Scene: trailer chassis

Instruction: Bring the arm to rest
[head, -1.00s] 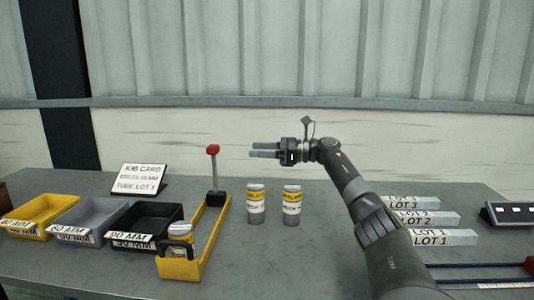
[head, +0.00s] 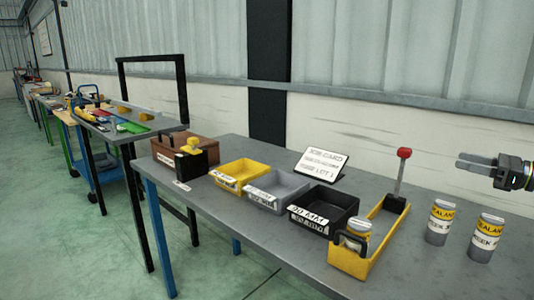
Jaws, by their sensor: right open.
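My right gripper (head: 478,164) comes in from the right edge of the head view. It is open and empty, held above the table and apart from everything, with its fingers pointing left. Most of my right arm is out of view. My left gripper is not in view. Below the right gripper, two white and yellow sealant cans (head: 440,222) (head: 487,238) stand upright on the grey table (head: 230,232).
Black (head: 322,209), grey (head: 272,188) and yellow bins (head: 238,172) line the table beside a job card (head: 322,167). A brown box (head: 185,149) stands at the far end. Green floor (head: 110,262) is open at left.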

